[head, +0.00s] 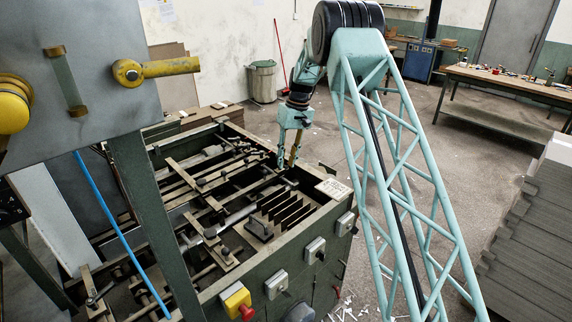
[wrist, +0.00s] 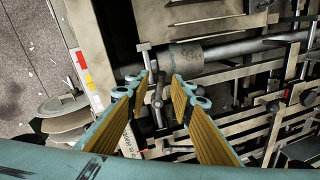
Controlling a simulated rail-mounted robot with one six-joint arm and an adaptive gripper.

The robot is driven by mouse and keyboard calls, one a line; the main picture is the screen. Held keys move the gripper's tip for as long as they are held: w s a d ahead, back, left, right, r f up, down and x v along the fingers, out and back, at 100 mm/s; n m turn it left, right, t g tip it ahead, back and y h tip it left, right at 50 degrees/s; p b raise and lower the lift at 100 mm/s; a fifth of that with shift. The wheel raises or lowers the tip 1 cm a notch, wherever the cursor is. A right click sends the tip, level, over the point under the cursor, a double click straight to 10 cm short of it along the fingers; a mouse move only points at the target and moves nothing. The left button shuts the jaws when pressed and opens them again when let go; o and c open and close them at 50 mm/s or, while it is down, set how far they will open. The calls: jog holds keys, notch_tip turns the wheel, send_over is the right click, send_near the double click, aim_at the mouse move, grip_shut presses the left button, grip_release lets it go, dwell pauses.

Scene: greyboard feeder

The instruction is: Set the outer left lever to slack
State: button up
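The green greyboard feeder (head: 256,274) fills the lower left of the head view, its open top full of rods, bars and small handles. My gripper (head: 287,163) points down over the feeder's far right corner. In the wrist view my gripper (wrist: 161,84) is open, with its two yellow-padded fingers apart. A small lever-like metal piece (wrist: 157,98) shows in the gap between the fingers, and I cannot tell whether they touch it. A T-topped post (wrist: 146,49) stands just beyond the left fingertip. I cannot tell which piece is the outer left lever, or its setting.
A thick round bar (wrist: 225,52) crosses beyond the fingers. A label plate (head: 333,188) lies on the feeder's corner. A grey panel (head: 95,92) with yellow knobs overhangs the left. Stacked greyboard (head: 530,240) stands at right. The floor between it and the feeder is mostly clear.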

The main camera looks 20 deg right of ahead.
notch_tip(320, 180, up, 10)
jog(key=d, duration=0.1)
jog(key=shift+w+d+r, duration=0.15)
jog(key=shift+d, duration=0.25)
dwell(0.5)
